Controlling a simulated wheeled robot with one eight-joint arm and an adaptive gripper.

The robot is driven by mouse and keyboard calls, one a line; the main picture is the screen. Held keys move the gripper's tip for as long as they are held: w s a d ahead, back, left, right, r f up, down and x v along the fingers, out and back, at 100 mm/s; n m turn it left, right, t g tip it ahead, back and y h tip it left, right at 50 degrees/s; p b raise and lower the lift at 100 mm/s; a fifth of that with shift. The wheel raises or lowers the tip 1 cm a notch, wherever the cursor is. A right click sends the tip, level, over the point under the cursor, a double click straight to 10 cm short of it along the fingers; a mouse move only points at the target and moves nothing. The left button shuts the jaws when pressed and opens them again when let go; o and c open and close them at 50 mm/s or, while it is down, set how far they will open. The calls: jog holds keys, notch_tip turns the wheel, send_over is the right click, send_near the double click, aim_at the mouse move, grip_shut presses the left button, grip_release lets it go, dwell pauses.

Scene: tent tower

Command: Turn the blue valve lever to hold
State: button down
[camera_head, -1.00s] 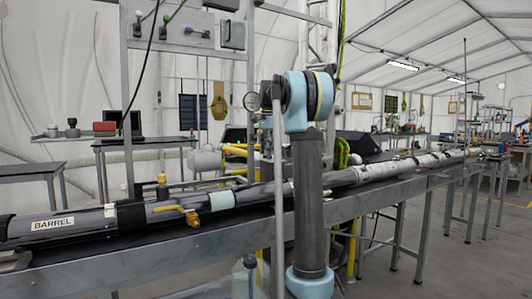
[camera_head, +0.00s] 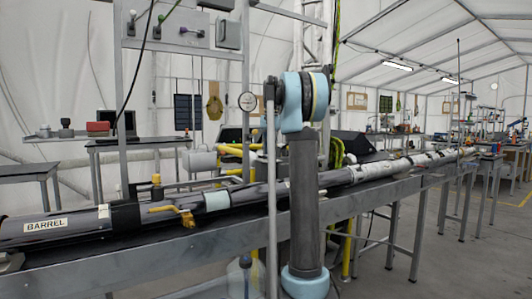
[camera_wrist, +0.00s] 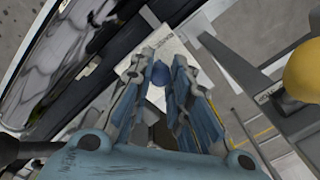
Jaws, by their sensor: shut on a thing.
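In the wrist view, my gripper (camera_wrist: 157,66) has its two grey and blue fingers closed in around a dark blue rounded knob (camera_wrist: 160,75), seemingly the end of the blue valve lever. The knob sits between the fingers near their tips. A white plate (camera_wrist: 178,52) with small dark lettering lies behind it; I cannot read the words. The rest of the lever is hidden by the fingers, so its angle cannot be told. In the head view my arm stands in front of the bench, and my gripper cannot be made out there.
A large yellow ball (camera_wrist: 303,70) stands close at the right of the wrist view. In the head view a long barrel (camera_head: 75,228) with a yellow valve handle (camera_head: 180,213) runs along the grey bench (camera_head: 150,258).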

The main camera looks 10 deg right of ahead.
jog(key=shift+w+d+n, duration=0.15)
jog(key=shift+d+n, duration=0.2)
jog(key=shift+n, duration=0.45)
jog(key=c, duration=1.5)
grip_release()
jog(key=shift+o, duration=0.2)
jog(key=shift+r, duration=0.1)
notch_tip(320, 180, up, 12)
jog(key=shift+d, duration=0.3)
jog(key=shift+f, duration=0.2)
